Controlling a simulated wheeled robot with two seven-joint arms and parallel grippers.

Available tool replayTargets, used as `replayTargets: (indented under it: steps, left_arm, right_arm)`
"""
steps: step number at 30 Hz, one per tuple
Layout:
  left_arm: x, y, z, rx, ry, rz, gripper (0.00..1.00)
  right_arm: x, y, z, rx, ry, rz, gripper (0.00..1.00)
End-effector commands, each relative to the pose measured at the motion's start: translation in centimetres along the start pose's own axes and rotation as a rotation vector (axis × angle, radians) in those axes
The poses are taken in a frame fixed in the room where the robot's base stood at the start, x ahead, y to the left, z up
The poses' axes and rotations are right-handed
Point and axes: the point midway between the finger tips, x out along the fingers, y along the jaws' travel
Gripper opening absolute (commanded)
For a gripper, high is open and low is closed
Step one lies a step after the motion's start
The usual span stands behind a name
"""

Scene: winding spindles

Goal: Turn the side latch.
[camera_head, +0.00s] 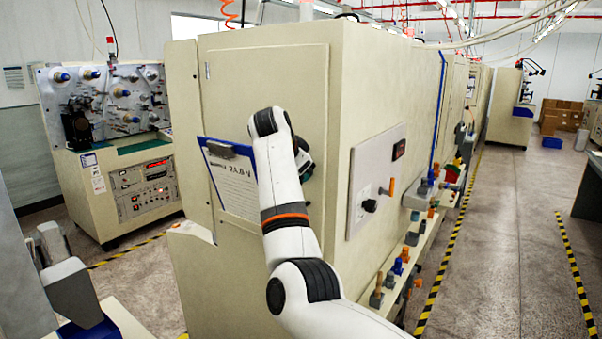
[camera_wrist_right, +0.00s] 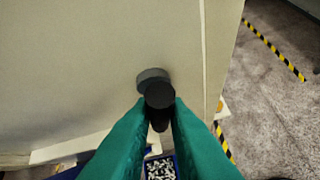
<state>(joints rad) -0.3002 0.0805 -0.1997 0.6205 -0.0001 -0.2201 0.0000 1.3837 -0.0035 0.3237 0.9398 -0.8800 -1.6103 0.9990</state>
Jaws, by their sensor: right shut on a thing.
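The side latch (camera_wrist_right: 153,76) shows in the right wrist view as a dark round base with a black knob standing out from the beige cabinet wall. My right gripper (camera_wrist_right: 160,104) has its two green fingers closed on either side of the black knob. In the head view my right arm reaches to the front face of the cabinet (camera_head: 265,90), and the latch and fingertips are mostly hidden behind the wrist. The fingers of my left gripper do not show.
A clipboard (camera_head: 232,180) hangs on the cabinet face beside my right arm. The cabinet's right side carries a control plate (camera_head: 375,180) and a ledge with several spindles and fittings. A winding machine (camera_head: 110,150) stands at the left. The floor aisle (camera_head: 500,230) at the right is clear.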

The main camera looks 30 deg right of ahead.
Motion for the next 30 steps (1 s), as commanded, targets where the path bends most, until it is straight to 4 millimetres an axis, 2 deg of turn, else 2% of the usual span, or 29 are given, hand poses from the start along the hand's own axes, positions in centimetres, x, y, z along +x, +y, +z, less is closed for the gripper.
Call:
replayTargets:
  steps: [12,30]
  left_arm:
    - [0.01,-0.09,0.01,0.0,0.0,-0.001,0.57]
    - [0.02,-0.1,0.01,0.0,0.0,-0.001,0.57]
  right_arm:
    - [0.06,0.26,-0.1,-0.191,-0.052,-0.193,0.0]
    - [0.19,0.29,-0.24,-0.253,-0.069,-0.255,0.0]
